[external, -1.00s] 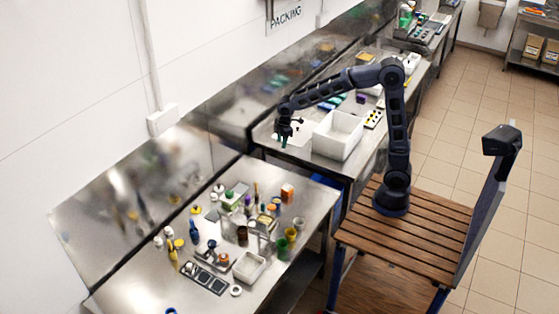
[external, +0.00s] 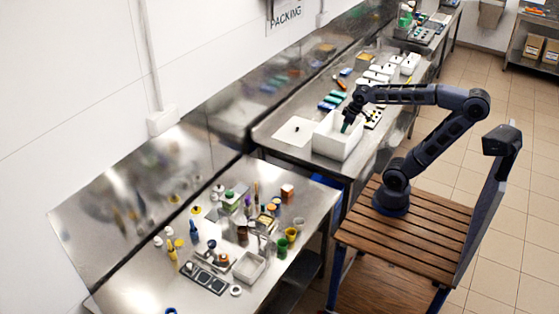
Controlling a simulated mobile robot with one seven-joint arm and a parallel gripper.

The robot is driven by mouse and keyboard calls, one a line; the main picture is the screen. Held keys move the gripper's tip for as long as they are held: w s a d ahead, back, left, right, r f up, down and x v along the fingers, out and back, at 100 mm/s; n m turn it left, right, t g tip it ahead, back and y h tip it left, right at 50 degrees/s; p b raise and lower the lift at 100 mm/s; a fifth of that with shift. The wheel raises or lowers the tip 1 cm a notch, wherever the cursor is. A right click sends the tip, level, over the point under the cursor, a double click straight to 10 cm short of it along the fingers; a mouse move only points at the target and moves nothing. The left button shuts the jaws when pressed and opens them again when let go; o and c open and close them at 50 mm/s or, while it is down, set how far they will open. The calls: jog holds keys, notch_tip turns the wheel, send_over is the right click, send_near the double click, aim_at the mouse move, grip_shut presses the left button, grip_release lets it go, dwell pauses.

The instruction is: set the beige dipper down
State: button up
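My gripper (external: 347,122) points down at the white open bin (external: 333,149) on the far steel table, over the bin's upper part. A small teal-green piece shows at its tip; I cannot tell whether it is a held thing or part of the gripper. The fingers are too small to tell open or shut. I cannot make out a beige dipper for certain in this view.
A white flat board (external: 293,131) with a small dark spot lies left of the bin. Blue and green packs (external: 331,101) and white containers (external: 386,70) stand behind.

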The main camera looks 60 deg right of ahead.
jog(key=s+d+f+m, duration=0.1)
jog(key=s+d+m, duration=0.1)
jog(key=s, duration=0.4)
jog(key=shift+s+f+t, duration=0.2)
jog(key=shift+f+t, duration=0.1)
dwell(0.9)
